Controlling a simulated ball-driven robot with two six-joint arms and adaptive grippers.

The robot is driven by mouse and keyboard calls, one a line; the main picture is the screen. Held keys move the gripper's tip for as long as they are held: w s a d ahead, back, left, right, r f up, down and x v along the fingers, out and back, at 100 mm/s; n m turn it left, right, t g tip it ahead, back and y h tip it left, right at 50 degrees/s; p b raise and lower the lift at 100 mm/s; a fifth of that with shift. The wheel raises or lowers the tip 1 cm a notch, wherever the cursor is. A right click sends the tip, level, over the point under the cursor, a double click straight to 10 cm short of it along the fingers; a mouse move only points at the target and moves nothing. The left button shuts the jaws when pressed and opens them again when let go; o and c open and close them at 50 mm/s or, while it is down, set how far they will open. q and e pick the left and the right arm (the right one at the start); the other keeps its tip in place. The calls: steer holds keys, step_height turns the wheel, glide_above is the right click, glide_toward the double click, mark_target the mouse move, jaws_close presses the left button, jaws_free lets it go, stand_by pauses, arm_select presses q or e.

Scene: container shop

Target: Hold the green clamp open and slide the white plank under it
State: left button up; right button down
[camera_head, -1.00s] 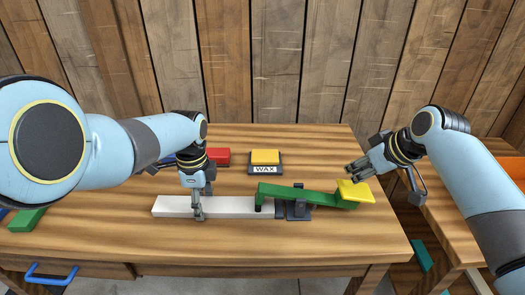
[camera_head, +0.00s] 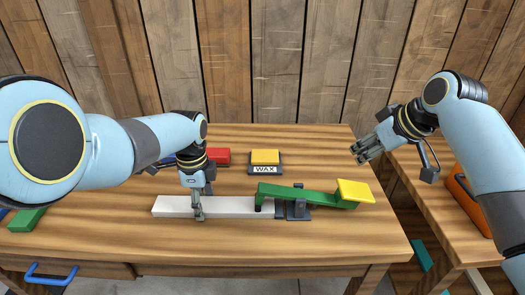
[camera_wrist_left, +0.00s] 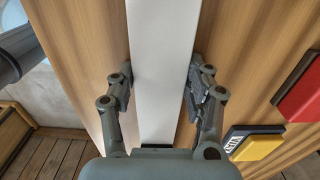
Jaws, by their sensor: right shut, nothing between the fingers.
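The white plank (camera_head: 232,207) lies flat on the table, its right end beneath the left end of the green clamp (camera_head: 292,194). A dark foot under the clamp's left end comes down at the plank, apparently resting on it. The clamp's yellow pad (camera_head: 355,191) is at its right end. My left gripper (camera_head: 199,215) is around the plank's middle; in the left wrist view its fingers (camera_wrist_left: 161,72) are against both long edges of the plank (camera_wrist_left: 160,40). My right gripper (camera_head: 361,154) is shut and empty, behind and above the yellow pad, apart from it.
A wax tin (camera_head: 265,169) with a yellow top and a red block (camera_head: 218,157) stand behind the plank. A green block (camera_head: 26,219) lies at the left. A side table (camera_head: 440,213) with an orange object (camera_head: 468,203) stands at the right. The table front is clear.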

arm_select(q)
steer(key=o, duration=0.5)
steer(key=shift+d, duration=0.25)
steer(key=shift+o, duration=0.2)
steer(key=shift+a, duration=0.1)
steer(key=shift+r, duration=0.1)
